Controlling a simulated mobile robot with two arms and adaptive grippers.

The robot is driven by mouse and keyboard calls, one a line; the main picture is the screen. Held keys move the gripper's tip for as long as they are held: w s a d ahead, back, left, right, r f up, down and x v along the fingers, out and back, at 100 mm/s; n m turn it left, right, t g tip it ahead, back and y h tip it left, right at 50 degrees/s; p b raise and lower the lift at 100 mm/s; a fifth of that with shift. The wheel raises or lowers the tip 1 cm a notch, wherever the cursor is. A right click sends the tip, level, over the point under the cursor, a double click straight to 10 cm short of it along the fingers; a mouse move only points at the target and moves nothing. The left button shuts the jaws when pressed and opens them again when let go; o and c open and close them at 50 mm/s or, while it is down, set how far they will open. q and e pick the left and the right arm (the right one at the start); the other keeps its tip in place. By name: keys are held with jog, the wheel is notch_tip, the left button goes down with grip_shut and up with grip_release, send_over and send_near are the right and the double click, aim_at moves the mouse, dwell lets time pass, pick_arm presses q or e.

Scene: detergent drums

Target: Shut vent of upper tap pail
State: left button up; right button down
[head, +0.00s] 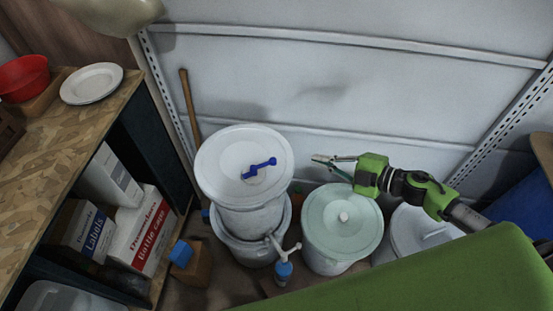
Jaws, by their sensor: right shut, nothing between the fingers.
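The upper tap pail (243,213) is white and stands stacked on a lower pail (232,251). I cannot tell from this view whether the vent is open or shut. A white tap-like fitting with a blue part (283,268) is at the lower pail's front right. My right gripper (322,160) is shut and empty, to the right of the upper lid and apart from it. My left gripper is not in view.
A pale green lidded pail (342,221) stands below my right gripper, with another grey-white pail (415,230) to its right. A shelf unit (120,105) with boxes is at left. A green surface (440,275) fills the lower right. The pale wall (330,80) is behind.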

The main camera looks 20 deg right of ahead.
jog(key=s+a+r+n+g+y, duration=0.2)
jog(key=s+a+r+n+g, duration=0.1)
jog(key=s+r+n+g, duration=0.15)
jog(key=p, duration=0.3)
send_over(277, 175)
jog(key=s, duration=0.3)
notch_tip(277, 175, down, 4)
jog(key=shift+w+r+n+t, duration=0.1)
jog(key=shift+r+n+t, duration=0.05)
jog(key=shift+n+t, duration=0.1)
jog(key=shift+w+f, duration=0.7)
jog(key=shift+w, duration=0.25)
jog(key=shift+w+f, duration=0.45)
jog(key=shift+w, duration=0.1)
